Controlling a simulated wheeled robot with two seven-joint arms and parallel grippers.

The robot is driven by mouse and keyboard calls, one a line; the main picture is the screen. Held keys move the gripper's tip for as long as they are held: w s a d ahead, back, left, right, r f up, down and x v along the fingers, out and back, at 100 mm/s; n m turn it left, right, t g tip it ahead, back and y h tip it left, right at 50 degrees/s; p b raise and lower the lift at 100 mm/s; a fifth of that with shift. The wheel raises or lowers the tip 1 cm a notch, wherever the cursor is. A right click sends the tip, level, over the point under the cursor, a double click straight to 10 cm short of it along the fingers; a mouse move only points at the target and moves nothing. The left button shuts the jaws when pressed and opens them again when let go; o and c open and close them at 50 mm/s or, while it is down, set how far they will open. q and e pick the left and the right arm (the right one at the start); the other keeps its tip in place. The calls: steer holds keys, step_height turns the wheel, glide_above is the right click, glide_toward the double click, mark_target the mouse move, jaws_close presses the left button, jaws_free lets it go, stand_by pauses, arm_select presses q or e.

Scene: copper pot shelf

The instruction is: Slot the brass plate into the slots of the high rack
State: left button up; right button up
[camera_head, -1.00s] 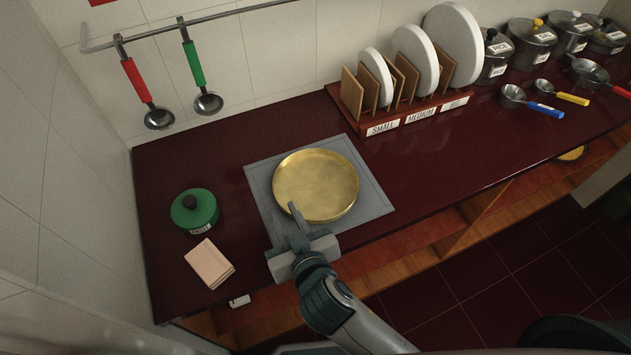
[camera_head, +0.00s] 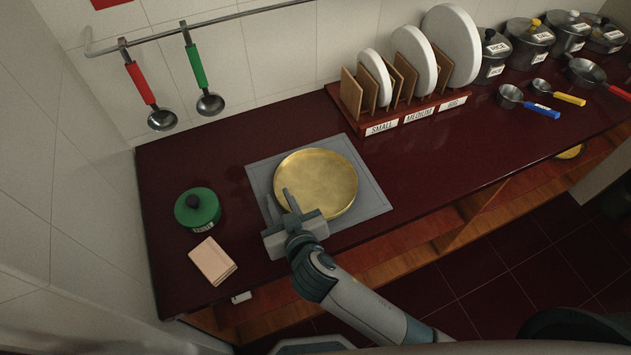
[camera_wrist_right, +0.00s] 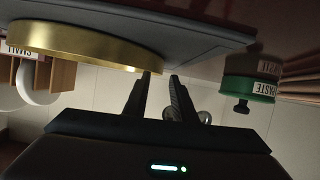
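The brass plate (camera_head: 325,180) lies flat on a grey square mat (camera_head: 375,200) on the dark red counter. In the right wrist view its rim (camera_wrist_right: 70,45) shows at the upper left. My right gripper (camera_head: 279,200) is at the plate's near-left edge; its fingers (camera_wrist_right: 158,78) are apart with nothing seen between them. The rim ends close to one fingertip; I cannot tell if they touch. A wooden rack (camera_head: 405,120) with upright dividers, labelled SMALL, MEDIUM and BIG, stands at the back and holds white plates (camera_head: 455,45). I cannot tell if it is the high rack. My left gripper is not in view.
A green lidded pot (camera_head: 197,210) and a folded cloth (camera_head: 212,260) lie left of the mat. Ladles (camera_head: 210,103) hang from a wall rail. Several labelled pots (camera_head: 528,45) and small pans (camera_head: 510,97) stand at the right. The counter between mat and rack is clear.

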steer(key=shift+p+x, duration=0.3)
steer(key=shift+x, duration=1.15)
jaws_close()
